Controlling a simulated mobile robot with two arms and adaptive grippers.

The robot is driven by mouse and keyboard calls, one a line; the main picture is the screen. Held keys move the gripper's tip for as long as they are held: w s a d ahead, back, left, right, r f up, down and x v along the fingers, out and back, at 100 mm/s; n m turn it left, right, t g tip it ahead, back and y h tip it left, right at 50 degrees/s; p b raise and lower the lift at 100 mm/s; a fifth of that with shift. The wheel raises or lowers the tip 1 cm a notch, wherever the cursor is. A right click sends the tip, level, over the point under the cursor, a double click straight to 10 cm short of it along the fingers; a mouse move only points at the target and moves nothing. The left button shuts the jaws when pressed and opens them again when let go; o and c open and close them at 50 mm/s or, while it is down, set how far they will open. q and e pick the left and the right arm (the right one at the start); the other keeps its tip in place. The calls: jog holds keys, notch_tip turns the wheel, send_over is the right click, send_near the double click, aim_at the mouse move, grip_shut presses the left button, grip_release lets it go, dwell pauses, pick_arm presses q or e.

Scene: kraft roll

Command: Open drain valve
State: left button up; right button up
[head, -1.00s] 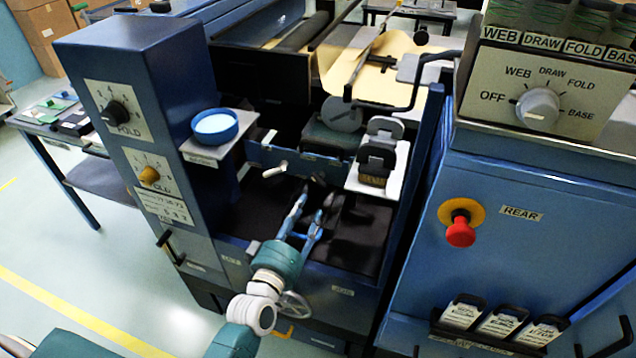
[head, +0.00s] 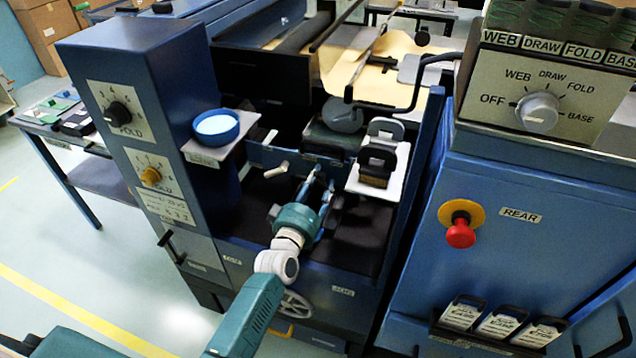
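No part is clearly readable as the drain valve in the head view. A small lever with a pale grip (head: 277,170) sticks out at the front of the blue crossbar inside the machine; I cannot tell whether it is the valve. My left gripper (head: 322,178) reaches into the dark bay, to the right of this lever and apart from it. Its two blue fingers are spread and nothing shows between them; the dark tips are hard to make out. My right gripper is not in view.
A blue round dish (head: 215,126) stands on a small shelf left of the bay. Black-handled blocks (head: 379,160) sit on a white plate at its right. A red button (head: 460,233) is on the right cabinet. A black handle (head: 171,246) is at lower left.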

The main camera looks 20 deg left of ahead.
pick_arm(q)
grip_shut()
jog(key=shift+d+m+p, duration=0.1)
jog(key=shift+m+p, duration=0.4)
jog(key=shift+m, duration=0.6)
jog(key=shift+d+m+p, duration=0.15)
jog(key=shift+m+p, duration=0.3)
jog(key=shift+m, duration=1.25)
grip_release()
